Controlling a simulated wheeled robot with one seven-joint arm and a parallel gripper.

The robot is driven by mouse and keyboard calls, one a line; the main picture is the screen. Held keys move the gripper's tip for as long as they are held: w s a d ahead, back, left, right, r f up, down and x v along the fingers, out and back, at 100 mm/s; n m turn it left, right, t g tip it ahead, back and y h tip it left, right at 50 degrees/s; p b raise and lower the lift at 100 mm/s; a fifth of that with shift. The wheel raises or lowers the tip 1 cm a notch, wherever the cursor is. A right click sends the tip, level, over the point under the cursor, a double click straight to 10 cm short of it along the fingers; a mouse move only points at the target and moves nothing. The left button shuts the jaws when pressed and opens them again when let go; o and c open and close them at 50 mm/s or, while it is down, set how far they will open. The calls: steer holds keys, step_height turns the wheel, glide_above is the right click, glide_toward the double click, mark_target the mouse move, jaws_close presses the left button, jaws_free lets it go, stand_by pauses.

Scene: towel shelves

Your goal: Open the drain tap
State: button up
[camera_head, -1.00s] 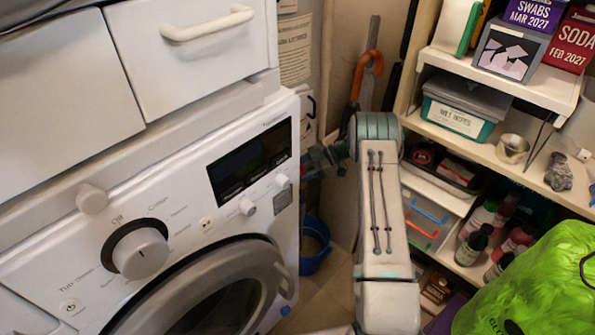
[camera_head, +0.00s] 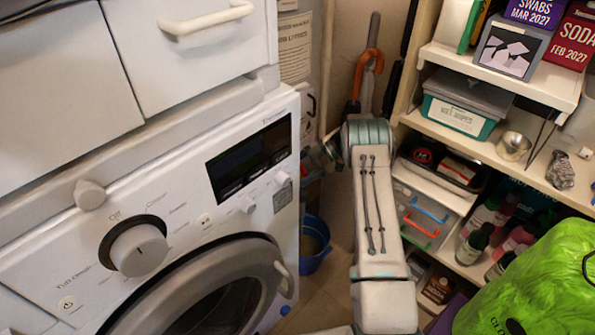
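I cannot make out the drain tap in this view. The white washing machine (camera_head: 180,190) fills the left side, with its round door closed at the bottom. My arm rises at centre right and bends left at its top, towards the narrow gap beside the machine's right edge. The end of my arm goes behind that edge, so my gripper's fingers are hidden. I cannot see what they touch or hold.
A blue bucket (camera_head: 314,243) stands on the floor in the gap. An umbrella with an orange handle (camera_head: 366,65) leans behind my arm. Shelves (camera_head: 470,145) with boxes and bottles stand close on the right. A green bag (camera_head: 540,285) fills the lower right.

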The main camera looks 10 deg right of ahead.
steer(key=shift+w+d+r+m+t, duration=0.1)
steer(key=shift+d+r+m+t, duration=0.05)
steer(key=shift+m+t, duration=0.2)
